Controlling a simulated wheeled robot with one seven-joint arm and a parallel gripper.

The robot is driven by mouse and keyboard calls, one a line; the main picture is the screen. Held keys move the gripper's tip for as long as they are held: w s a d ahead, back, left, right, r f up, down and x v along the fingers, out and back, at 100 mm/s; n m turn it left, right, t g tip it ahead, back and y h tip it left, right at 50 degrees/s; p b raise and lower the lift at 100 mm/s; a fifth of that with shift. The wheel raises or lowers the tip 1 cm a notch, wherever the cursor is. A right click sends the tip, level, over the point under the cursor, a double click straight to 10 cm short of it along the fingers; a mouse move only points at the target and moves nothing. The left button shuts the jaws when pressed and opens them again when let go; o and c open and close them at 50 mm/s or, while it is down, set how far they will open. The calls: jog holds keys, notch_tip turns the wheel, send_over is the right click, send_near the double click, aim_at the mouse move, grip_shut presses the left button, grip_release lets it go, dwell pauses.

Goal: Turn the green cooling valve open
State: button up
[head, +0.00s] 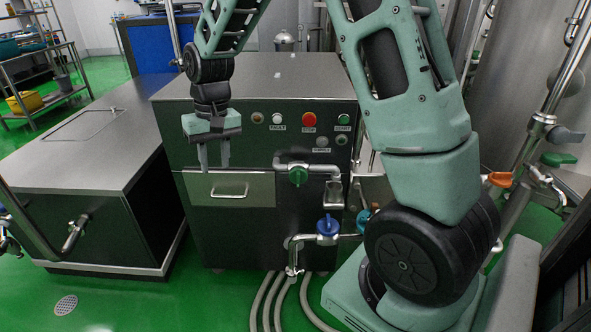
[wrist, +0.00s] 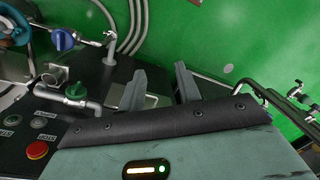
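A green valve knob (head: 298,174) sits on a metal pipe at the front of the steel machine (head: 262,78). It also shows in the wrist view (wrist: 75,91), left of the fingers. A second green handle (head: 558,158) is on the pipework at the far right; I see no label naming either as cooling. My gripper (head: 214,158) points down in front of the machine, left of the green knob and apart from it. In the wrist view the two fingers (wrist: 160,86) are spread with nothing between them.
A blue valve (head: 327,226) is below the green knob, and an orange handle (head: 500,179) is at right. A red button (head: 309,119) and other buttons line the panel. A drawer handle (head: 230,190) is below my gripper. Hoses (head: 282,300) lie on the green floor.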

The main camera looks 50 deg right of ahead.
jog(key=w+d+f+m+p, duration=0.1)
jog(key=w+d+m, duration=0.1)
jog(key=d, duration=0.7)
jog(key=w+d+f+m, duration=0.2)
jog(key=d, duration=0.7)
jog(key=m+h, duration=0.1)
jog(key=m, duration=0.2)
send_near(298, 173)
notch_tip(298, 173, down, 11)
jog(key=p, duration=0.4)
jog(key=shift+w+r, duration=0.1)
grip_shut()
